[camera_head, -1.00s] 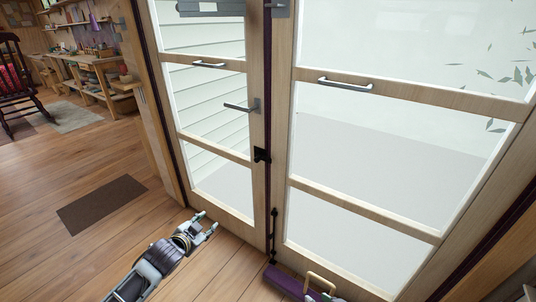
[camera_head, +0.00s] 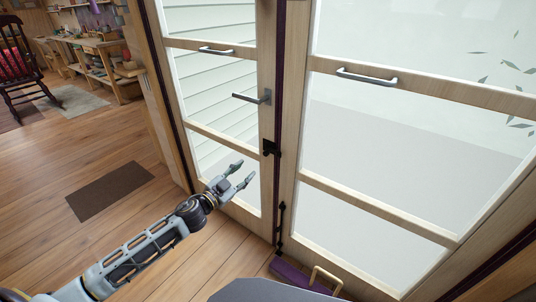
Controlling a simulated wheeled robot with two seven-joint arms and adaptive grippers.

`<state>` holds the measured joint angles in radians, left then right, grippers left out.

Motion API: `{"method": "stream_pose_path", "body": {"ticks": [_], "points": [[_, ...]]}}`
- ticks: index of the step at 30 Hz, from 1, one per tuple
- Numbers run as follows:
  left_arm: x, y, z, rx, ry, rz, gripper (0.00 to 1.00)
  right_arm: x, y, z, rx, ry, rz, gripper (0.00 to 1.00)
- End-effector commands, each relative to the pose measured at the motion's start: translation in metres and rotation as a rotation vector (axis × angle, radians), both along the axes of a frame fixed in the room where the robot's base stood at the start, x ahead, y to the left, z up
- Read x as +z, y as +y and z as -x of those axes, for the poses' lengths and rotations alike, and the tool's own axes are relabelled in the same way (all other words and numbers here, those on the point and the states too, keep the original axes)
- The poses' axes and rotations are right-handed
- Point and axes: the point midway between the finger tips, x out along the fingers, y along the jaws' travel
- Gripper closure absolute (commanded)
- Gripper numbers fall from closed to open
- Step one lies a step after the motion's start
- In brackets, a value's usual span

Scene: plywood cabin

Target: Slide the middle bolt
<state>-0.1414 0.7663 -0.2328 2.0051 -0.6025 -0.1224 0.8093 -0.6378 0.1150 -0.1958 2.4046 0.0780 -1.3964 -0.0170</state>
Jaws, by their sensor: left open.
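The middle bolt (camera_head: 271,148) is a small black fitting at the edge where the two glazed doors meet, below the lever handle. My left gripper (camera_head: 244,173) is open and empty. In the picture it lies a little left of and below the bolt, in front of the left door's lower pane, with its fingers pointing up and right. It looks apart from the bolt; the depth between them is hard to judge. My right gripper is out of view.
A long black bolt (camera_head: 281,225) runs down near the foot of the right door. A lever handle (camera_head: 252,97) sticks out above the middle bolt. A purple box (camera_head: 290,274) with a wooden handle stands on the floor below. A brown mat (camera_head: 110,191) lies left.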

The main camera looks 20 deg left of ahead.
Motion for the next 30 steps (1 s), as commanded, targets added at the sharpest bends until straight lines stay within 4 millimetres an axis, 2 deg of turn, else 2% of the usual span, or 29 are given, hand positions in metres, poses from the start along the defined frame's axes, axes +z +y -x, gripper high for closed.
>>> {"method": "stream_pose_path", "body": {"ticks": [7,20,30], "points": [[0.001,-0.002,0.001,-0.009,0.027,0.084,0.59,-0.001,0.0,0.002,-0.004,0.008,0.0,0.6],[0.0,-0.002,0.0,-0.008,0.028,0.084,0.59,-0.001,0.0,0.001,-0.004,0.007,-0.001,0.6],[0.0,-0.005,-0.01,-0.007,0.028,0.085,0.59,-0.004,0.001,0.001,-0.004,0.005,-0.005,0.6]]}}
